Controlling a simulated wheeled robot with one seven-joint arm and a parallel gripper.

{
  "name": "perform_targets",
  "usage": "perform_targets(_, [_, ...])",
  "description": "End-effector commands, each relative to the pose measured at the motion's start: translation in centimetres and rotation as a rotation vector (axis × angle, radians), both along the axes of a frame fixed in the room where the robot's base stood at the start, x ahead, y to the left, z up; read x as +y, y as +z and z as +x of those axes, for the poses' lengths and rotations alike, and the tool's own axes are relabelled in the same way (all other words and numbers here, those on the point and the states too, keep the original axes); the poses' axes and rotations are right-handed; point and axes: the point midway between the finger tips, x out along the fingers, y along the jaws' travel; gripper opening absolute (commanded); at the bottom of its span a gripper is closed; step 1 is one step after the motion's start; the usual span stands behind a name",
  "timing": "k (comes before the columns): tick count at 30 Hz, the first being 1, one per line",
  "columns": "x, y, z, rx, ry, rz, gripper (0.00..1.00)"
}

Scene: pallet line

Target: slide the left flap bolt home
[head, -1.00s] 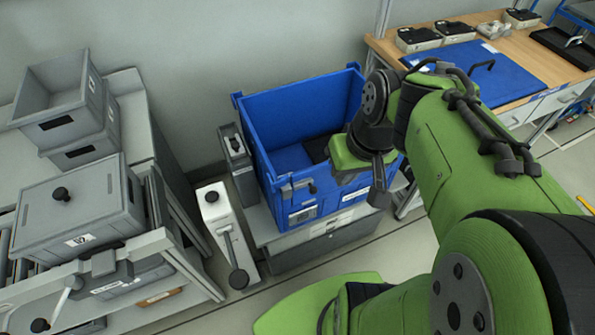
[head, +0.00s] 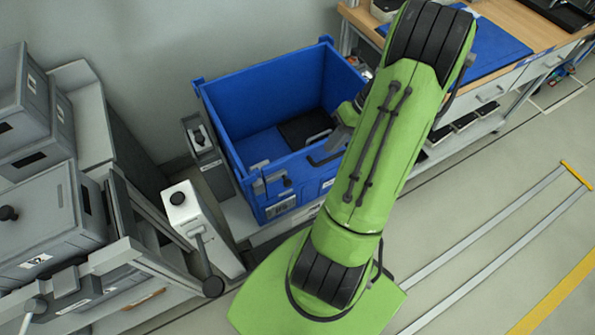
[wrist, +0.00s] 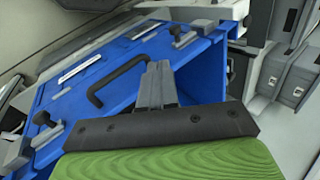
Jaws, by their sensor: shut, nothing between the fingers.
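The blue crate (head: 285,150) has a front flap with a left flap bolt (head: 272,183), a small grey fitting with a dark knob near the flap's left corner. In the wrist view this appears to be the bolt (wrist: 182,38) at the upper right of the flap. A second bolt (wrist: 42,122) shows at the lower left. My gripper (wrist: 160,66) is shut and empty, over the flap beside its black handle (wrist: 115,82) and apart from the left bolt. I cannot tell how far the bolt is in. In the head view my arm hides the flap's right part.
A white post with a grey lever (head: 203,240) stands left of the crate. A grey rack with grey bins (head: 50,215) is further left. A wooden bench with a blue mat (head: 490,50) stands at the back right. The floor to the right is open.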

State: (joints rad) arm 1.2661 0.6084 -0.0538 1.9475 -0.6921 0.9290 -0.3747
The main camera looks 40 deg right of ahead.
Motion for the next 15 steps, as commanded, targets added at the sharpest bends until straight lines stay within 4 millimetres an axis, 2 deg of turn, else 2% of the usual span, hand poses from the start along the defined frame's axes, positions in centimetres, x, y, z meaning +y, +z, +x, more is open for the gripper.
perform_targets(5, [1.4,-2.4,0.6,0.002,0.003,0.005,0.0])
perform_targets(15, [5.1,-8.7,2.4,0.003,0.003,0.005,0.0])
